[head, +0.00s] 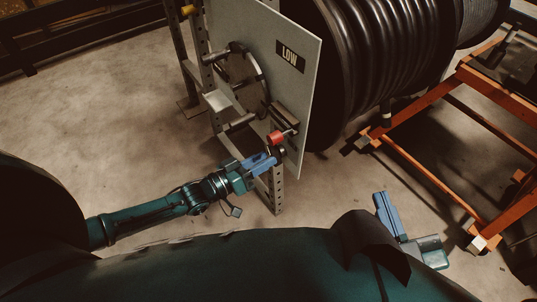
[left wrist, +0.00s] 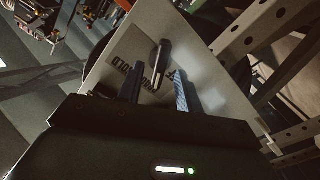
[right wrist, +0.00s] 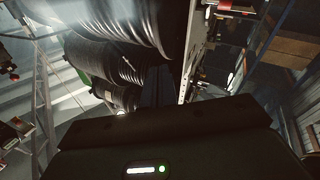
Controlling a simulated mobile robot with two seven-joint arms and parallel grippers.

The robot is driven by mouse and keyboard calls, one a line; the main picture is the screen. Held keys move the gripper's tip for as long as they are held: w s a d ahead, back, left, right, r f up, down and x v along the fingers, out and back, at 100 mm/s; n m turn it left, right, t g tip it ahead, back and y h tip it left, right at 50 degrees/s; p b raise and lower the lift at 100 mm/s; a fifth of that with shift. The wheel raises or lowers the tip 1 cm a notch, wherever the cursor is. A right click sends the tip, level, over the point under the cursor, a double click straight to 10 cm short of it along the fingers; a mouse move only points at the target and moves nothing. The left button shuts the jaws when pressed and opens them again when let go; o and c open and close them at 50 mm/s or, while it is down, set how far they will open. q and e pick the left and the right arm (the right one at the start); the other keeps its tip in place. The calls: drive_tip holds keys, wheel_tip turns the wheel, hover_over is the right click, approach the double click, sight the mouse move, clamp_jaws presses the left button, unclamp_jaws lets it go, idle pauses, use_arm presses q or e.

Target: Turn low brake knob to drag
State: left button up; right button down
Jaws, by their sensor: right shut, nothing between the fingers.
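In the left wrist view, a dark bar-shaped knob (left wrist: 158,62) sticks out from the pale plate (left wrist: 205,75), beside dark lettering that seems to read HOLD (left wrist: 133,72). My left gripper (head: 272,158) is at the panel's lower edge, just below a red knob (head: 275,138). Its two fingers (left wrist: 156,88) are apart, with the dark knob just beyond and between their tips; contact cannot be told. My right gripper (head: 383,205) is shut and empty, low at the right.
Large black hose reels (head: 385,50) stand behind the panel. An orange frame (head: 440,90) stands at the right. A perforated steel post (head: 277,190) supports the panel beside my left gripper. The concrete floor (head: 110,120) at the left is clear.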

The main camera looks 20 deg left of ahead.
use_arm(q)
drive_tip(key=p+v, duration=0.2)
drive_tip(key=v, duration=0.8)
drive_tip(key=shift+s+a, duration=0.25)
use_arm(e)
drive_tip(key=shift+w+d+f+m+g+h, duration=0.2)
drive_tip(key=shift+d+m+g+h, duration=0.45)
drive_tip(key=shift+h, duration=0.35)
drive_tip(key=shift+a, duration=0.1)
